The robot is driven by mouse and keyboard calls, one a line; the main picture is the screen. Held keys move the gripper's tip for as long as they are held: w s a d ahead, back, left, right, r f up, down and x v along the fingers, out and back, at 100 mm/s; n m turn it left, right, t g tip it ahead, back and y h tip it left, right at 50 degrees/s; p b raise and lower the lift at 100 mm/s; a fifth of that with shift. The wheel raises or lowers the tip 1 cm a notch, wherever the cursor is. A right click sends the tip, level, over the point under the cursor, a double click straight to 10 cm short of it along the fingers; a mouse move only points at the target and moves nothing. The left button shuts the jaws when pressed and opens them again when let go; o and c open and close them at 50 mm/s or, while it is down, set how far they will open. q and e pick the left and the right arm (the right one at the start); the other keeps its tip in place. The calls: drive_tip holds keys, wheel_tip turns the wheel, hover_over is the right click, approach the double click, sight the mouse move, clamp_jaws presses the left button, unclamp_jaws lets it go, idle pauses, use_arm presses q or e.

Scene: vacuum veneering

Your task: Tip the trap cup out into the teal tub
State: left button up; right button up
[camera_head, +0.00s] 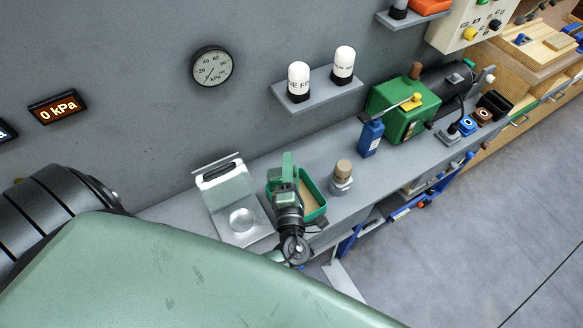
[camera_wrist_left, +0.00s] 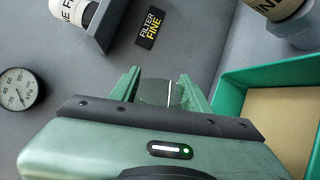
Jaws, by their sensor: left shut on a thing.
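The teal tub (camera_head: 318,213) stands on the grey bench in the head view, with a flat tan surface inside. It also shows at the right of the left wrist view (camera_wrist_left: 232,84). My left gripper (camera_head: 287,168) is over the tub's left part in the head view. In the left wrist view its green fingers (camera_wrist_left: 160,92) are shut on a small grey, glossy thing (camera_wrist_left: 167,93), which appears to be the trap cup. Most of it is hidden by the gripper body, so I cannot tell its tilt or contents. My right gripper is not in view.
A metal stand with a round seat (camera_head: 242,219) is left of the tub. A corked jar (camera_head: 341,180) stands close on the right. A blue bottle (camera_head: 371,137) and green pump (camera_head: 400,118) are farther right. A wall shelf (camera_head: 318,92) holds two white-topped filters.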

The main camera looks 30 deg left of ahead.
use_arm(q)
drive_tip(key=n, duration=0.1)
drive_tip(key=n+b, duration=0.2)
drive_tip(key=shift+s+a+f, duration=0.15)
drive_tip(key=shift+a+f, duration=0.1)
drive_tip(key=shift+a, duration=0.1)
drive_tip(key=n, duration=0.1)
drive_tip(key=n+b, duration=0.1)
drive_tip(key=n, duration=0.1)
drive_tip(key=shift+s+a+r, duration=0.15)
drive_tip(key=shift+r+n, duration=0.15)
drive_tip(key=shift+n, duration=0.35)
wheel_tip(320, 180, up, 8)
drive_tip(key=n+b, duration=0.2)
drive_tip(key=n, duration=0.6)
drive_tip(key=shift+a, duration=0.1)
drive_tip(key=shift+s+b, duration=0.1)
drive_tip(key=shift+b, duration=0.2)
